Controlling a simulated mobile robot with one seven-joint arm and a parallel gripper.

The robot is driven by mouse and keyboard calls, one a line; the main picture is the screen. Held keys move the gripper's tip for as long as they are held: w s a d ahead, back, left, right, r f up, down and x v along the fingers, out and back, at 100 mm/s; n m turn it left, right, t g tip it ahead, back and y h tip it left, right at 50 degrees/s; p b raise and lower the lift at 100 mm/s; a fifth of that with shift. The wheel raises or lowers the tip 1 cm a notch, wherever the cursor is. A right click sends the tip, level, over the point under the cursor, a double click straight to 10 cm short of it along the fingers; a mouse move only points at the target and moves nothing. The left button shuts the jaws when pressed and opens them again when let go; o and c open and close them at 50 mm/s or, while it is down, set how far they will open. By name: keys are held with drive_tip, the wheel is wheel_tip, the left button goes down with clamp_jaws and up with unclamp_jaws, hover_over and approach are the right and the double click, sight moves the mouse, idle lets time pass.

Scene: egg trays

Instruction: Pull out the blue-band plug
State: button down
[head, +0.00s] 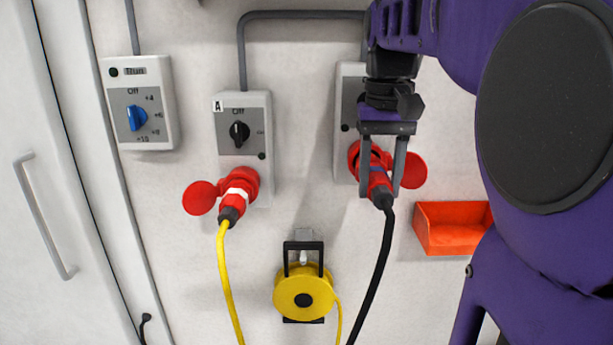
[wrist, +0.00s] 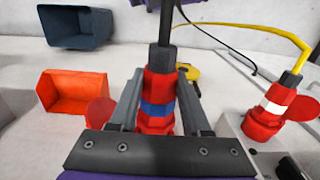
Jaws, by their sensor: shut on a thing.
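The blue-band plug (head: 379,181) is red with a blue band and a black cable. It sits at the red socket of the right switch box (head: 348,95), and its blue band (wrist: 158,109) shows clearly in the wrist view. My gripper (head: 383,180) is shut on this plug, with one finger on each side of it. I cannot tell whether the plug is fully seated, as my gripper hides part of the box and socket. The socket's round red lid (head: 414,170) hangs open to the right.
A white-band plug (head: 236,196) with a yellow cable sits in the left switch box (head: 243,125). A box with a blue knob (head: 136,117) is further left. A yellow cable reel (head: 303,292) hangs below. An orange bin (head: 452,230) is at the right, and a dark bin (wrist: 78,27) shows in the wrist view.

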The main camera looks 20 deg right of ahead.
drive_tip(key=shift+s+a, duration=0.2)
drive_tip(key=shift+s, duration=0.4)
drive_tip(key=shift+s, duration=0.2)
